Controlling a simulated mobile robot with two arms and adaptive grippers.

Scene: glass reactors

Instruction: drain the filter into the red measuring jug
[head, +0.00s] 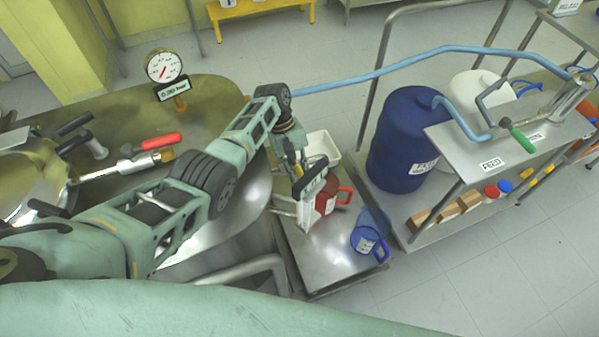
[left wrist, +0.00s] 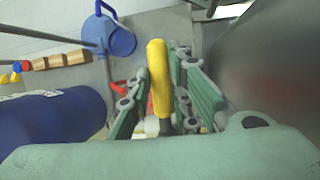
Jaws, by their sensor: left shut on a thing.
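My left gripper (head: 300,190) hangs beside the large steel vessel (head: 205,100), above a low steel table. In the left wrist view, its fingers (left wrist: 160,100) are closed around a yellow handle (left wrist: 158,78). A bit of red (left wrist: 118,88) shows behind the fingers in the left wrist view. No liquid flow can be seen. My right gripper is out of view.
A blue jug (head: 366,240) stands near the low table's (head: 318,262) right edge. A white tray (head: 322,147) lies behind the red jug. A blue drum (head: 402,140) stands at the right beside a steel stand with a blue hose (head: 400,65). A gauge (head: 163,66) tops the vessel.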

